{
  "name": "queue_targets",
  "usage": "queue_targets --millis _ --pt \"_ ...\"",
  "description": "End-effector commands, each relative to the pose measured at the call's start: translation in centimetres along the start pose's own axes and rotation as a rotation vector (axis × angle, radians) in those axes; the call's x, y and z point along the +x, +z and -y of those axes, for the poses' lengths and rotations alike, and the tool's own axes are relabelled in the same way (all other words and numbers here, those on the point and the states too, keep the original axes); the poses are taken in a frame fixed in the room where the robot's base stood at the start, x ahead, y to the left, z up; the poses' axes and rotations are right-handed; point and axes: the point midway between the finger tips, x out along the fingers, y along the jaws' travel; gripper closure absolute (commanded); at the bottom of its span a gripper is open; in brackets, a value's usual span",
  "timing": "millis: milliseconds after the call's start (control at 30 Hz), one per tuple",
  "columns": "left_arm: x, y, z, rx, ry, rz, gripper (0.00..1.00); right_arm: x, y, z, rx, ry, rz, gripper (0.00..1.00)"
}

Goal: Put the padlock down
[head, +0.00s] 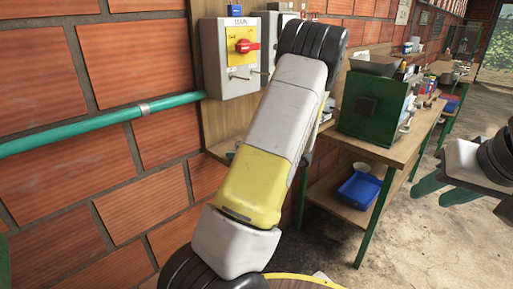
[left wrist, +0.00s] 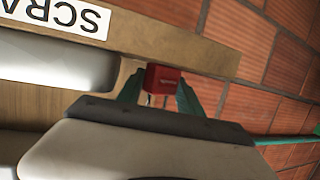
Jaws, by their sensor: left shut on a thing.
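A red padlock (left wrist: 163,79) shows in the left wrist view. It sits between the green fingers of my left gripper (left wrist: 160,92), which is shut on it. The padlock is close to the edge of a wooden board (left wrist: 190,52); I cannot tell if they touch. In the head view my left arm hides its gripper and the padlock. My right gripper (head: 427,196) is at the right of the head view, with its green fingers apart and nothing between them.
A grey switch box (head: 229,85) with a red handle is on the brick wall. A green machine (head: 372,105) stands on a wooden bench (head: 400,150), with a blue tray (head: 360,190) below. A teal pipe (head: 90,130) runs along the wall. A partly seen sign (left wrist: 58,14) is in the left wrist view.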

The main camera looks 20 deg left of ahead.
Motion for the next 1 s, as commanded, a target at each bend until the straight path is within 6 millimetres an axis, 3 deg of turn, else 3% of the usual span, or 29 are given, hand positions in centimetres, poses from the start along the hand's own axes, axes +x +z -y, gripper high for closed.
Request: queue_targets --millis 467,1000 --pt "-0.5 -0.3 0.0 0.0 0.001 0.001 0.48 0.0 0.0 0.0 0.0 0.0 0.0 0.62" --pt "-10.6 -0.3 0.0 0.0 0.002 0.001 0.48 0.0 0.0 0.0 0.0 0.0 0.0 0.62"
